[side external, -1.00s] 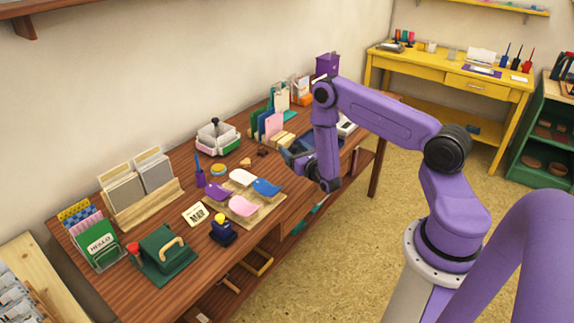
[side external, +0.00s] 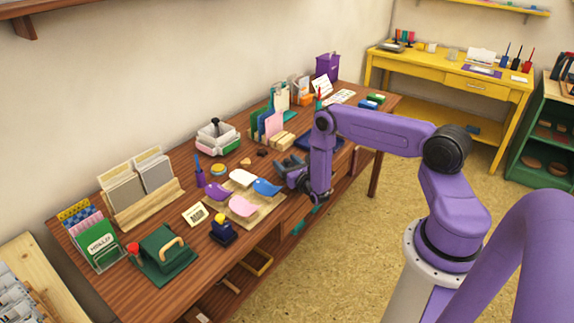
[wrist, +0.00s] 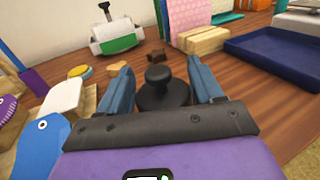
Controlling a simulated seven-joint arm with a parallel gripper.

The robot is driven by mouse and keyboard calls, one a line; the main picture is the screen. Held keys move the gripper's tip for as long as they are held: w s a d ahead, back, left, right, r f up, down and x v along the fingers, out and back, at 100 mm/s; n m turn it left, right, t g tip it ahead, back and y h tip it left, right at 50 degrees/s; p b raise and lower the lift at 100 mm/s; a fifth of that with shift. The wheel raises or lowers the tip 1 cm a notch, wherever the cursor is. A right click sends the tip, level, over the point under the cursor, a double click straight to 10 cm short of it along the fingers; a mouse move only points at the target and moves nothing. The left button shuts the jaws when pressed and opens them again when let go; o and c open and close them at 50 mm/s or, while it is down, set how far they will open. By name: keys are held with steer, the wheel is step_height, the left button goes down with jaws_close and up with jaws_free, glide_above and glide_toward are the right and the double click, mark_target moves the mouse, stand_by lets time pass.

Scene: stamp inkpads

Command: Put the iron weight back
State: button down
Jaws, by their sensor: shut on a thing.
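The iron weight (wrist: 163,92) is a dark round body with a knob on top. In the wrist view it sits between the two blue-grey fingers of my gripper (wrist: 161,88), which is shut on it. There the weight cannot be made out among the dark fingers. I cannot tell whether it touches the bench.
Close on the left are the blue pad (side external: 267,187), white pad (side external: 243,176), pink pad (side external: 243,206) and purple pad (side external: 217,191). A dark blue tray (wrist: 275,55) and wooden block (wrist: 205,40) lie beyond. A white-and-green caddy (side external: 217,136) stands at the back.

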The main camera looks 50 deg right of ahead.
steer(key=shift+f, duration=0.2)
stand_by(0.3)
steer(key=shift+c, duration=0.8)
jaws_free()
steer(key=shift+f, duration=0.1)
